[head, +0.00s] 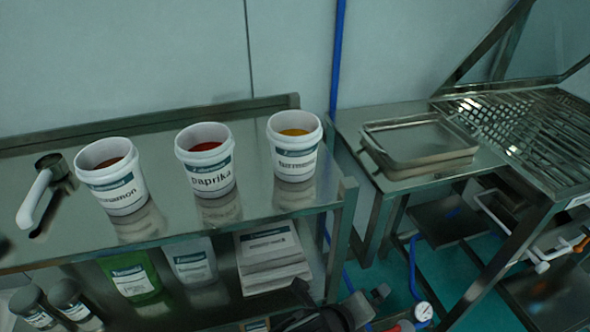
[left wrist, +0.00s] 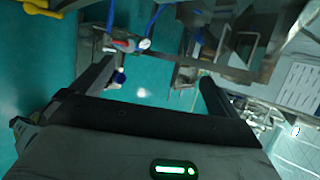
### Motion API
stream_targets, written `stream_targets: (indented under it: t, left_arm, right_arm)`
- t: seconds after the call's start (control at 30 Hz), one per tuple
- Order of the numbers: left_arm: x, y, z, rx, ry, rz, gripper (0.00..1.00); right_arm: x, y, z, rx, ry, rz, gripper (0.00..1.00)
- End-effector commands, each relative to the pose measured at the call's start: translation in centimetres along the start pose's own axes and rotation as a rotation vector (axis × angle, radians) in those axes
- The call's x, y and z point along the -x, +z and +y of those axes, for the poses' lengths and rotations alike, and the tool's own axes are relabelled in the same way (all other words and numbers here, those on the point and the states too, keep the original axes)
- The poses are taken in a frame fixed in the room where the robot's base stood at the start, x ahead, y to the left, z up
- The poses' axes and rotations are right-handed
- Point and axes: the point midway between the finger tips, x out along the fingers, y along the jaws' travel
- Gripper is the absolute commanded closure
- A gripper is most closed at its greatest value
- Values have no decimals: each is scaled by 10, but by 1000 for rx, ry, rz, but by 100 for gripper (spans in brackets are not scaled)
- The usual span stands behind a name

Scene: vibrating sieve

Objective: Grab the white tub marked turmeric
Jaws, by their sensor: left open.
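The white tub marked turmeric (head: 296,152) stands upright on the steel table's top, rightmost of three tubs. It holds yellow-orange powder, and its label faces me, partly readable. My left gripper (head: 341,300) shows as a dark shape at the bottom edge of the head view, in front of the table and well apart from the tub. In the left wrist view, its two fingers (left wrist: 157,74) are spread with nothing between them, and the tub does not show there. My right gripper is not in view.
The paprika tub (head: 207,168) and cinnamon tub (head: 112,181) stand left of the turmeric tub. A white-handled scoop (head: 35,198) lies farther left. The table (head: 240,118) has a raised back edge and a lower shelf with packets. A steel tray (head: 420,143) and sieve grid stand right.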

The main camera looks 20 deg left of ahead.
Motion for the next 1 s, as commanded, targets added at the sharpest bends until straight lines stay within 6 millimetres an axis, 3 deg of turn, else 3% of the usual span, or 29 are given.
stream_targets:
  t: [0.03,0.17,0.3,0.4,0.57,0.73,1.0]
  left_arm:
    - [8,16,-18,-114,45,-59,0]
    - [32,62,-50,-443,244,-244,0]
    - [82,112,-89,-707,524,-436,0]
    - [118,141,-128,-674,631,-590,0]
    - [162,163,-174,-470,645,-777,0]
    - [172,178,-180,-397,650,-840,0]
    - [142,223,-156,-398,654,-838,0]
  right_arm:
    - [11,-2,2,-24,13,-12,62]
    - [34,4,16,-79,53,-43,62]
    - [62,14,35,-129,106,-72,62]
    - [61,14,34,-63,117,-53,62]
    - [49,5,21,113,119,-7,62]
    - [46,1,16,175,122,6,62]
    - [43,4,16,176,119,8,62]
